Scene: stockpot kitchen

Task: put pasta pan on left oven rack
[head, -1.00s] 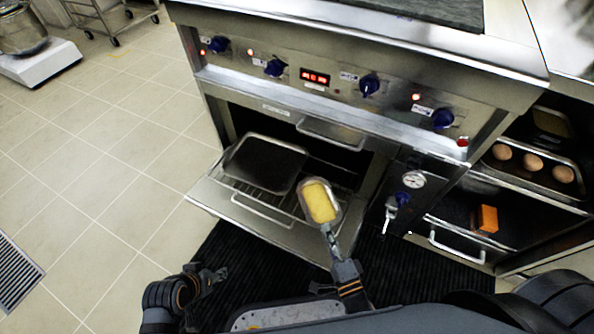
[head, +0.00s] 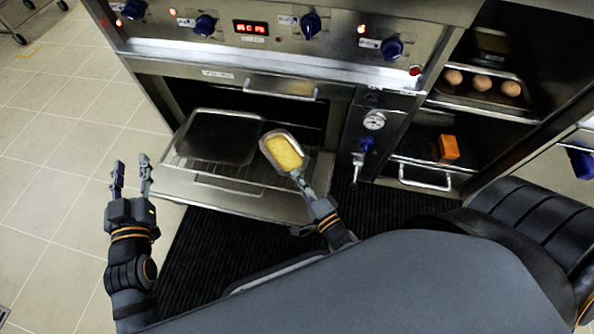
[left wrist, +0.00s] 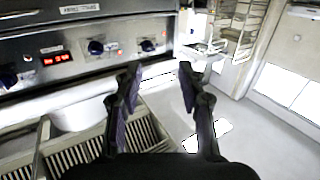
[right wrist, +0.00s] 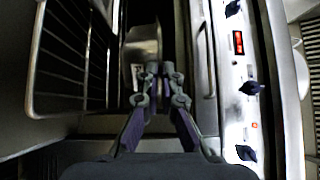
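The pasta pan (head: 267,137), a small metal pan with yellow filling, is at the right end of the pulled-out oven rack (head: 205,171) in the head view. My right gripper (head: 298,176) is shut on its near end. Whether the pan touches the rack is unclear. The right wrist view shows the pan's metal side (right wrist: 143,48) at the fingertips; its filling is hidden there. My left gripper (head: 131,172) is open and empty, left of the oven door (head: 240,204). Its spread fingers also show in the left wrist view (left wrist: 160,75).
A dark flat tray (head: 217,137) fills the rack's left part, beside the pan. The door lies open with a bar handle (head: 230,187).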

